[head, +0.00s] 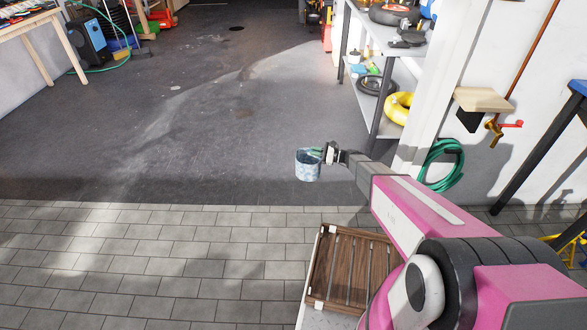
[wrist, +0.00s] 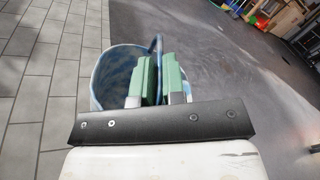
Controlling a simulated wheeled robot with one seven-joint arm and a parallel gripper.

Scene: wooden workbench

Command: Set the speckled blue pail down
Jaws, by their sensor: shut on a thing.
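The speckled blue pail (head: 307,166) hangs from my gripper (head: 327,154) in the head view, in front of the arm's end. It looks upright and appears held above the floor, though its exact height is hard to tell. In the wrist view the pail (wrist: 104,75) shows behind the green fingers of my gripper (wrist: 158,78).
A metal shelf (head: 385,110) with a yellow ring and a coiled green hose (head: 442,165) are at the right. The grey floor (head: 190,120) at left is open.

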